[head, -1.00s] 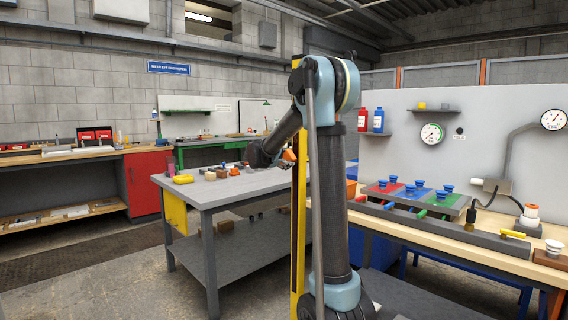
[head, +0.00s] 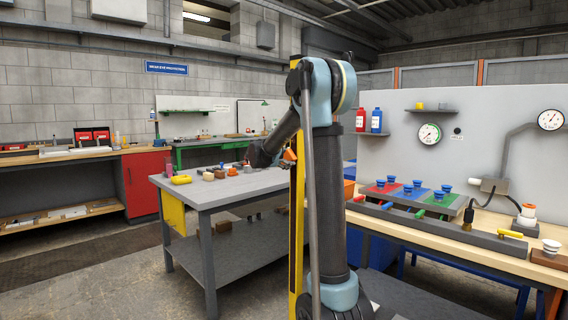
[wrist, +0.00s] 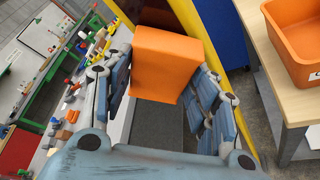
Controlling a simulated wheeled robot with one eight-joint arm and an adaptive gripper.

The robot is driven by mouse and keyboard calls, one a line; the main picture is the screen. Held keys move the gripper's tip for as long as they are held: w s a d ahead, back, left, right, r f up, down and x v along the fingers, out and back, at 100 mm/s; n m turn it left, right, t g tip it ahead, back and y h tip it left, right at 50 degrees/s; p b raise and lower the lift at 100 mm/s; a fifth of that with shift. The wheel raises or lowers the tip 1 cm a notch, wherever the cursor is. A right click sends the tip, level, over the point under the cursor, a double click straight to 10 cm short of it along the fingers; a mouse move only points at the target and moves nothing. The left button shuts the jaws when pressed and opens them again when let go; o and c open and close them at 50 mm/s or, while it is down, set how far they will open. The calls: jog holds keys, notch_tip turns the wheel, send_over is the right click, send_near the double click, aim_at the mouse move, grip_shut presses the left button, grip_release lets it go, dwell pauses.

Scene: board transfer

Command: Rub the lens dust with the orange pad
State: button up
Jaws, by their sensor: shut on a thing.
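The orange pad (wrist: 165,60) is a thick block held between the blue-grey fingers of my gripper (wrist: 167,82) in the wrist view. The fingers are shut on its two sides, and its far end sticks out beyond them. In the head view the pad (head: 289,155) shows as a small orange patch beside my arm, above the right end of the grey table (head: 222,190). My arm hides part of the gripper there. I cannot pick out the lens or any dust in either view.
The grey table bears a yellow item (head: 181,179) and several small objects. At the right, a wooden bench (head: 400,230) carries a coloured panel (head: 420,197) with blue knobs. An orange bin (wrist: 296,45) stands on a wooden top in the wrist view. Open floor lies front left.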

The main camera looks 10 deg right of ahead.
aim_at(292, 160)
jog(key=shift+d, duration=0.15)
jog(key=shift+s+d, duration=0.55)
jog(key=shift+s, duration=0.25)
jog(key=shift+s+d, duration=0.55)
jog(key=shift+s, duration=0.25)
jog(key=shift+w+r, duration=0.1)
jog(key=shift+r, duration=1.25)
jog(key=shift+w+a, duration=0.6)
jog(key=shift+w, duration=0.2)
jog(key=shift+w+a, duration=0.6)
jog(key=shift+w, duration=0.2)
jog(key=shift+d+r, duration=0.15)
jog(key=shift+r, duration=1.25)
jog(key=shift+s+d, duration=0.6)
jog(key=shift+s, duration=0.25)
jog(key=shift+s+d, duration=0.55)
jog(key=shift+s, duration=0.25)
jog(key=shift+a+r, duration=0.1)
jog(key=shift+r, duration=1.2)
jog(key=shift+w+a, duration=0.55)
jog(key=shift+w, duration=0.3)
jog(key=shift+w+a, duration=0.55)
jog(key=shift+w, duration=0.3)
